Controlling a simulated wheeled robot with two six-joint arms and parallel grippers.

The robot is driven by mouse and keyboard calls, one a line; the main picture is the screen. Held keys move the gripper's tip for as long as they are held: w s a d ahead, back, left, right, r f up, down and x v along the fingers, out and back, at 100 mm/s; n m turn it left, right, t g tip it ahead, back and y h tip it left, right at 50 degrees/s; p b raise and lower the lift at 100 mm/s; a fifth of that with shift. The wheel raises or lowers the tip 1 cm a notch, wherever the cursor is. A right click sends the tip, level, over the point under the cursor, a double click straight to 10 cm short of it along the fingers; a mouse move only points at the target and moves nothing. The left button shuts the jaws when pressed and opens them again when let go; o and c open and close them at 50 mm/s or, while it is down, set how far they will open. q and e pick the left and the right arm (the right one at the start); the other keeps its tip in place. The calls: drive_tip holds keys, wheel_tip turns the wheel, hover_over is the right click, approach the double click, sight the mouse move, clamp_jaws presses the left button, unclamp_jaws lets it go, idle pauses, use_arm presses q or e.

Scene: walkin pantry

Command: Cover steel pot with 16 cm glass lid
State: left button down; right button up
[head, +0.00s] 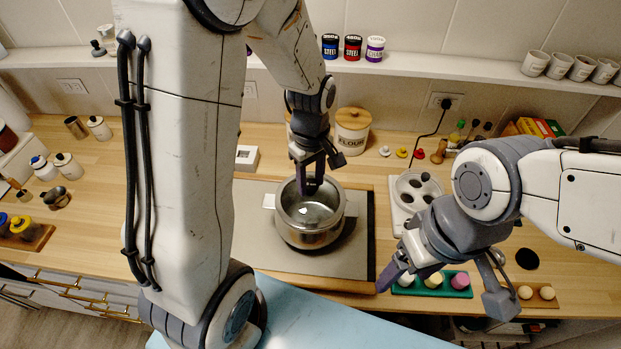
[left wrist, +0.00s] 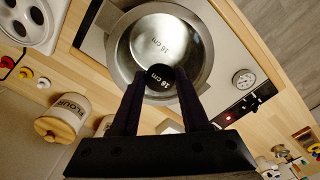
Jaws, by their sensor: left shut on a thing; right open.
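The steel pot (head: 312,238) stands upright on the grey cooktop board in the head view; its wide rim and wall also show in the left wrist view (left wrist: 208,50). My left gripper (head: 313,187) is directly above the pot, pointing down. In the left wrist view its two fingers (left wrist: 160,88) are shut on the black knob of the glass lid (left wrist: 159,80), marked "16 cm". The clear glass lies over the pot opening, and I cannot tell whether it touches the rim all round. My right gripper (head: 444,290) is open and empty, to the right.
The cooktop (head: 258,250) surrounds the pot. A flour canister (head: 353,130) stands behind it. A green tray with coloured pieces (head: 460,292) lies beneath my right gripper. Spice tins (head: 352,47) stand on the shelf.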

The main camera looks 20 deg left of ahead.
use_arm(q)
drive_tip(key=shift+f+b, duration=0.3)
drive_tip(key=shift+f, duration=0.3)
idle(0.9)
drive_tip(key=shift+c, duration=1.6)
unclamp_jaws()
drive_tip(key=shift+r, duration=0.1)
wheel_tip(320, 180, up, 10)
drive_tip(key=b, duration=0.1)
drive_tip(key=shift+r+b, duration=0.15)
drive_tip(key=shift+b, duration=0.2)
drive_tip(key=s+d+f+m+b, duration=0.3)
drive_tip(key=s+d+m, duration=0.3)
drive_tip(key=s+m, duration=0.3)
drive_tip(key=s+d+f+m+h+b, duration=0.1)
drive_tip(key=s+d+f+m+b, duration=0.2)
drive_tip(key=s+d+f+m, duration=0.3)
drive_tip(key=s+m, duration=0.3)
drive_tip(key=m, duration=0.1)
